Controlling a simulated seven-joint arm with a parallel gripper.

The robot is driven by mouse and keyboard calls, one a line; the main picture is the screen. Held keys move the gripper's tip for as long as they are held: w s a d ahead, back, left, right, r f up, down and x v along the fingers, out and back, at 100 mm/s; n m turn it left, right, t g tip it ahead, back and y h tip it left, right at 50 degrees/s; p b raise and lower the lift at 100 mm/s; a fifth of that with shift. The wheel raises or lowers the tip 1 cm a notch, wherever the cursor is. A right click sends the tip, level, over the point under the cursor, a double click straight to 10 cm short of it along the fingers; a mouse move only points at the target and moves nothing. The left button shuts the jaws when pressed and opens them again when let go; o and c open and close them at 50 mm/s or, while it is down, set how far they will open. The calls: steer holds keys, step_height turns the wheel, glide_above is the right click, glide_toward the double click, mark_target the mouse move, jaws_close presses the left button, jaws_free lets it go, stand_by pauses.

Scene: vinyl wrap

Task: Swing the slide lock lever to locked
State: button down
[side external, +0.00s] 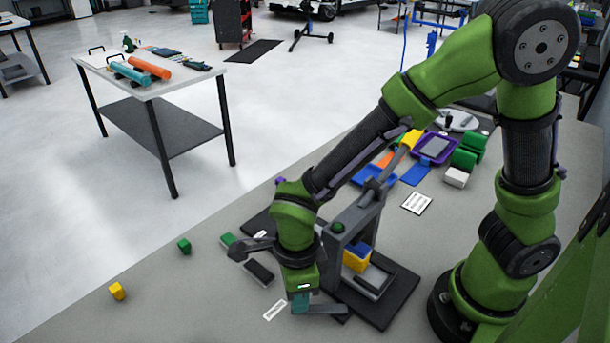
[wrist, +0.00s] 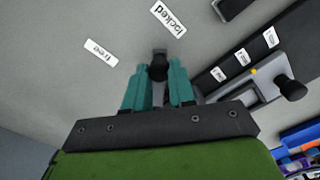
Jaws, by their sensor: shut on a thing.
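The slide lock lever's dark knob (wrist: 159,68) sits between the teal fingertips of my gripper (wrist: 158,75) in the wrist view. My gripper is shut on it. A grey piece of the lever shows between the fingers; the rest and its pivot are hidden by my gripper. The knob touches neither label. In the side view my gripper (side external: 301,303) is low at the front of the grey press fixture (side external: 340,235); the lever is not clear there.
In the wrist view, a dark plate with several small labels (wrist: 235,60) and a black knob (wrist: 291,87) lies right of my gripper. The fixture holds a yellow and blue block (side external: 357,257). Green (side external: 184,246) and yellow (side external: 117,291) cubes lie left on the bench.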

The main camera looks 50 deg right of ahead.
steer(key=shift+w+d, duration=0.15)
stand_by(0.4)
steer(key=c, duration=0.9)
jaws_free()
steer(key=shift+c, duration=0.2)
step_height(320, 180, up, 17)
